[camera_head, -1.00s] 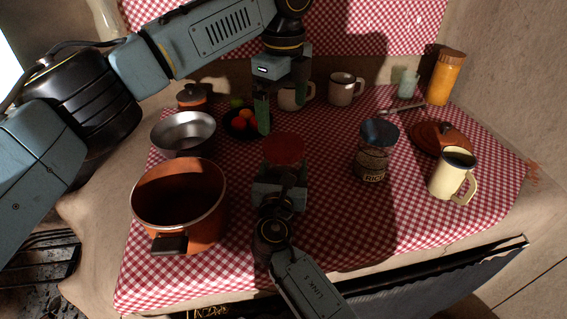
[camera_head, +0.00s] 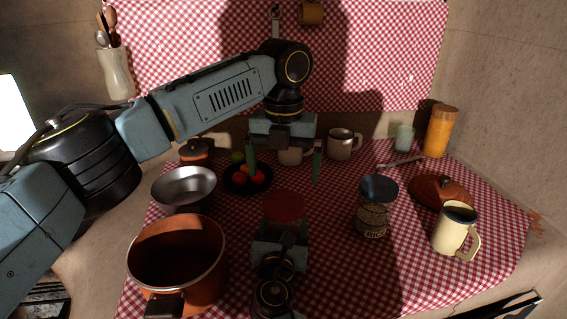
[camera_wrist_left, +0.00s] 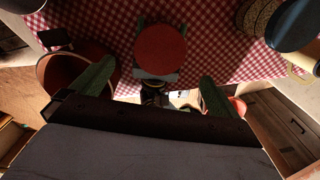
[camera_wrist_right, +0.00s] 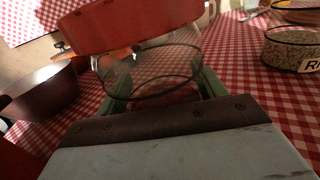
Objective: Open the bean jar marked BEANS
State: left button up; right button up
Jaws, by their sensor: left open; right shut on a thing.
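A clear glass jar (camera_wrist_right: 150,72) with a red lid (camera_head: 284,207) stands on the cloth near the front middle. No BEANS marking shows on its visible sides. My right gripper (camera_head: 281,236) is shut around the jar's glass body from the front, below the lid; its green fingers lie either side in the right wrist view. My left gripper (camera_head: 284,172) is open, pointing down, above and behind the lid. In the left wrist view the red lid (camera_wrist_left: 160,50) appears beyond the gap between the open fingers, not touched by them.
A jar marked RICE (camera_head: 372,219) with a blue lid stands to the right. A cream mug (camera_head: 452,232) and a brown lid (camera_head: 432,191) are further right. An orange pot (camera_head: 178,262) and a metal bowl (camera_head: 183,186) stand left. Fruit (camera_head: 243,178) and mugs are behind.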

aim_at(284, 202)
pick_arm(q)
notch_tip(284, 202, down, 8)
jog(key=shift+r, duration=0.25)
